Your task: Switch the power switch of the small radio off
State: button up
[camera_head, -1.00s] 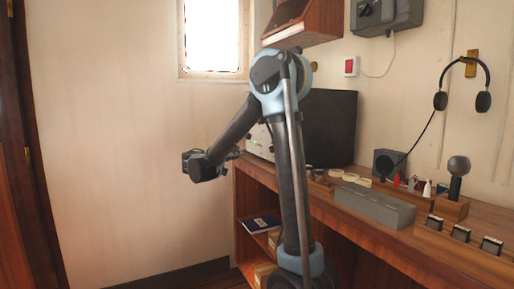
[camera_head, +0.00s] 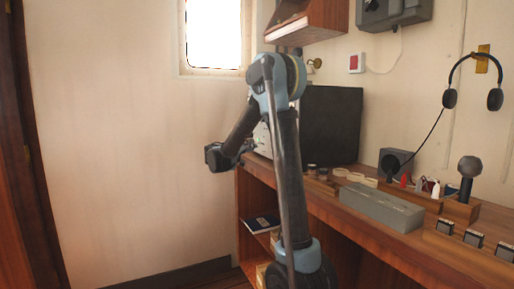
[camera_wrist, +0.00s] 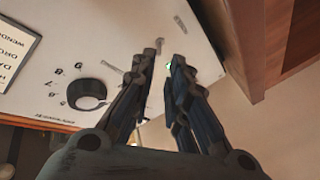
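The small radio (camera_head: 262,138) is a pale box on the left end of the desk, mostly hidden behind my arm in the head view. Contact cannot be made out. My gripper (camera_head: 246,148) also shows before the radio.
A dark monitor (camera_head: 332,125) stands right of the radio. A grey box (camera_head: 382,205) and small items lie farther along the desk (camera_head: 350,222). A wooden cabinet (camera_head: 308,22) hangs above. Left of my arm, floor and wall are clear.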

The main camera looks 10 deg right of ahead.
aim_at(262, 143)
jog(key=shift+x, duration=3.2)
jog(key=shift+c, duration=0.2)
grip_shut()
jog(key=shift+f, duration=0.1)
jog(key=shift+a+f+n+t+h, duration=0.1)
jog(key=shift+f+n+t+h, duration=0.25)
jog(key=shift+n+t+h, duration=0.35)
jog(key=shift+a+f+n+t+h, duration=0.1)
jog(key=shift+f+n+t+h, duration=0.35)
jog(key=shift+t, duration=0.35)
jog(key=shift+r, duration=0.1)
